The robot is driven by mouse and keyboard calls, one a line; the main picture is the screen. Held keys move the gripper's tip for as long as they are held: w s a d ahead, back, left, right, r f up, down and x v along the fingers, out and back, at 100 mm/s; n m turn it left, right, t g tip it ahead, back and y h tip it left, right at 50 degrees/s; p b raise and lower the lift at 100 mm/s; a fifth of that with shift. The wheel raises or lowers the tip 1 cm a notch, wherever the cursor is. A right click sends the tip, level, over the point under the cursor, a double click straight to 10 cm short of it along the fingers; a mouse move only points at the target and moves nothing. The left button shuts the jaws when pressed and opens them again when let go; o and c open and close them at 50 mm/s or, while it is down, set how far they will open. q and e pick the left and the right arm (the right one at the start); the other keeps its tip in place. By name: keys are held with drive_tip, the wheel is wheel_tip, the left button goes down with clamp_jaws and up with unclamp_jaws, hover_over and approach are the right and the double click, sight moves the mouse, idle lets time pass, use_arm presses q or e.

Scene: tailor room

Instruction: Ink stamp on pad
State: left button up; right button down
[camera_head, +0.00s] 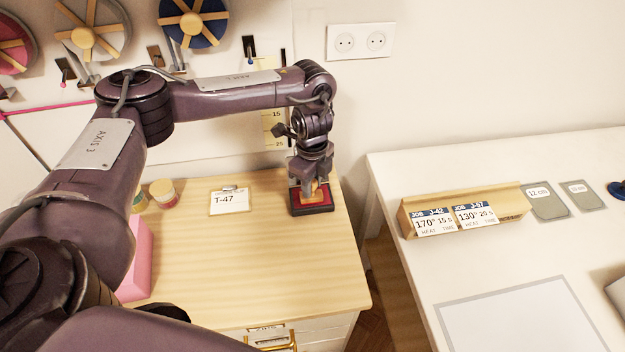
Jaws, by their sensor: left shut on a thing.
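My left gripper (311,187) points down at the back right of the wooden cabinet top (245,260). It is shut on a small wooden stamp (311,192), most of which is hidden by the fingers. Directly below is the ink pad (326,208), a dark square case with a red surface. The stamp's lower end overlaps the red surface in the picture and seems to be at or just above it; I cannot tell whether they touch. My right gripper is not in view.
A T-47 card (229,202) on a clip lies left of the pad. Small jars (162,193) and a pink block (134,262) stand farther left. Across a gap, a white table (440,270) bears a wooden card holder (510,204). The cabinet top's front is clear.

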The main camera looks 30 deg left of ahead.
use_arm(q)
wheel_tip(320, 180, up, 4)
drive_tip(key=p, duration=0.2)
drive_tip(key=shift+p, duration=0.3)
wheel_tip(320, 180, up, 2)
drive_tip(key=shift+w+r+p, duration=0.1)
drive_tip(key=shift+p, duration=0.9)
drive_tip(key=shift+d+r+n+b, duration=0.2)
drive_tip(key=shift+d+n+b, duration=0.25)
drive_tip(key=shift+n, duration=0.35)
drive_tip(key=s+d+r+n+b, duration=0.5)
drive_tip(key=s+d+n, duration=0.1)
drive_tip(key=n, duration=1.2)
drive_tip(key=shift+s+b, duration=0.3)
drive_tip(key=shift+b, duration=0.1)
